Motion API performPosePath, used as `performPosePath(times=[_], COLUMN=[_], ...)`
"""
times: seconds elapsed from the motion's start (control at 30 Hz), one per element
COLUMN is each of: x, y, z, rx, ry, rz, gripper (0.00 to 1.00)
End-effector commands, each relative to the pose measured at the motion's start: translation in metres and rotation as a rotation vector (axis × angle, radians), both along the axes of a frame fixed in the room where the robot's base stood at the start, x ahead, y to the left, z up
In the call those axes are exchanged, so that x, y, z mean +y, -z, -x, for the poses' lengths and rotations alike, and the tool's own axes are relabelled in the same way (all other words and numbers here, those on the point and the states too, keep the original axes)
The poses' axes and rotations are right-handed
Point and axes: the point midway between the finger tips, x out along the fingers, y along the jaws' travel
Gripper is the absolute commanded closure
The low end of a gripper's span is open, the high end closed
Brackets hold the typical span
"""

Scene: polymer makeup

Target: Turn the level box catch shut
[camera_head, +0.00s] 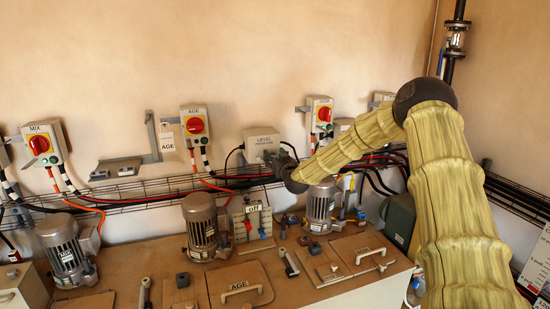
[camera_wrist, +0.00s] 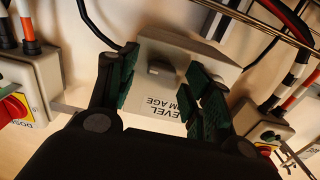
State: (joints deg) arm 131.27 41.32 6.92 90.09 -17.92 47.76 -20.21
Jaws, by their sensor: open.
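The level box (camera_head: 259,140) is a pale grey box on the wall, labelled LEVEL, behind the end of my arm in the head view. My gripper (camera_wrist: 160,88) is open, with one green-padded finger on each side of the catch and gaps between. I cannot tell whether the fingertips touch the box face. In the head view my gripper (camera_head: 277,158) is at the box's right side, its fingers partly hidden.
Red-knobbed switch boxes flank the level box, one labelled AGE (camera_head: 195,124) and another to the right (camera_head: 321,114). A wire cable tray (camera_head: 140,190) runs below. Motors (camera_head: 202,225) and lidded hatches (camera_head: 240,287) stand on the bench. A black cable (camera_wrist: 95,25) runs to the box.

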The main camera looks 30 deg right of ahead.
Motion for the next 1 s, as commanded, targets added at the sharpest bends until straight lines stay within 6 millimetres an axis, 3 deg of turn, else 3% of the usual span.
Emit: performPosePath(times=[0.1, 0.33, 0.67, 1.0], x=[0.0, -0.0001, 0.0003, 0.002], y=[0.0001, 0.0, 0.0006, 0.0029], z=[0.0001, 0.0002, -0.0001, -0.0006], rx=[0.0, 0.0, 0.006, 0.048], ry=[0.0, 0.0, 0.0, -0.001], rz=[0.0, 0.0, 0.027, 0.208], gripper=[0.54, 0.96, 0.96, 0.96])
